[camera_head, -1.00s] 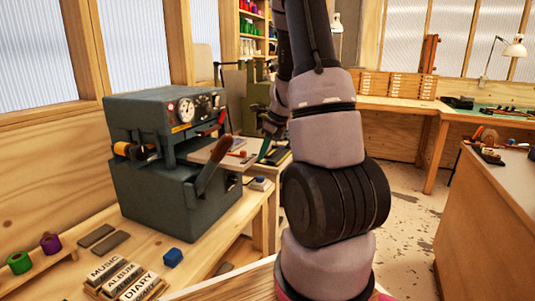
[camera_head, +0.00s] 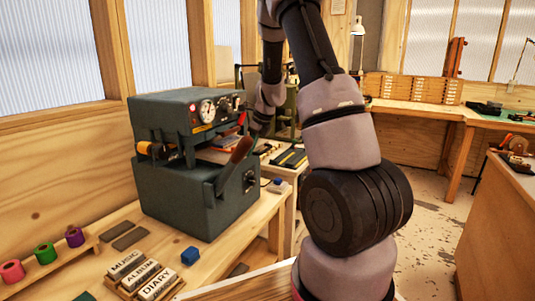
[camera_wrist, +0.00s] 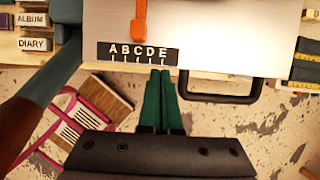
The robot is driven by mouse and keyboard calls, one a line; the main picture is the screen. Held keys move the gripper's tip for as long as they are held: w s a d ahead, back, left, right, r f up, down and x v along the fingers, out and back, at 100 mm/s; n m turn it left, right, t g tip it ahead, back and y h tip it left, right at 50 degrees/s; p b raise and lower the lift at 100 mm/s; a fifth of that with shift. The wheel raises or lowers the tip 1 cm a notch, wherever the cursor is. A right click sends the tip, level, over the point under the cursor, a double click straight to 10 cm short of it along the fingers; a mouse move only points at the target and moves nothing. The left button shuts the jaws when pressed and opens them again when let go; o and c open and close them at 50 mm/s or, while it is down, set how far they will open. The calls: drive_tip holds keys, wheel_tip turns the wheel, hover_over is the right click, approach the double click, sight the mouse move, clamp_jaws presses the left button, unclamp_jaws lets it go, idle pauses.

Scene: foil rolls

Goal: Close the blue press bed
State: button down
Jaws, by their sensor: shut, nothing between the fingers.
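The blue-grey press (camera_head: 180,195) stands on the wooden bench at left in the head view. Its brown-handled lever (camera_head: 237,155) sticks up at the front. The bed (camera_wrist: 225,30) is a pale flat plate filling the top of the wrist view. It carries an "ABCDE" type strip (camera_wrist: 137,52) and an orange piece (camera_wrist: 140,28). A black handle (camera_wrist: 222,97) is at its front edge. My gripper (camera_wrist: 160,73) is shut and empty, its green fingertips at the bed's front edge left of the handle. Contact cannot be told for sure. In the head view the bed is mostly hidden.
The lever (camera_wrist: 25,115) also shows close by at the left of the wrist view. A second bench (camera_head: 420,110) is behind.

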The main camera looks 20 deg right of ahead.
sight(228, 144)
drive_tip(key=w+a, duration=0.3)
drive_tip(key=w, duration=0.2)
drive_tip(key=w+a, duration=0.2)
drive_tip(key=shift+w+a, duration=0.15)
drive_tip(key=shift+a, duration=0.2)
drive_tip(key=shift+w+a, duration=0.3)
drive_tip(key=shift+w, duration=0.1)
drive_tip(key=shift+r, duration=0.1)
